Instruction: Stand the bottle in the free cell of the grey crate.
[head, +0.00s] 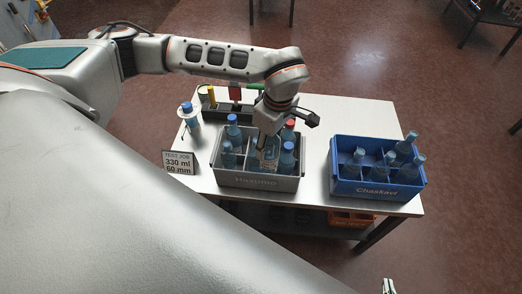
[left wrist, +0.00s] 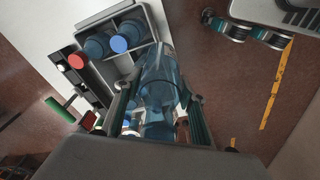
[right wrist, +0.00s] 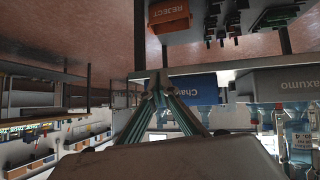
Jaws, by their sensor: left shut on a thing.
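The grey crate (head: 258,182) stands mid-table, with blue-capped bottles and one red-capped bottle (head: 290,126) in its cells. My left gripper (head: 266,132) is over the crate, shut on a clear blue bottle (left wrist: 160,75). In the left wrist view, the bottle lies between the two fingers (left wrist: 158,112). In the head view, the held bottle (head: 269,152) is among the other bottles, and its lower end is hidden by the crate's front wall, so I cannot tell whether it touches the floor. My right gripper (right wrist: 160,80) is shut and empty, its fingertips together, away from the crate.
A blue crate (head: 375,190) with several bottles stands to the right on the table. A blue-capped bottle (head: 190,117) and a sign (head: 179,162) stand to the left. A dark rack (head: 228,112) is behind the grey crate. An orange bin (head: 350,219) is below the tabletop.

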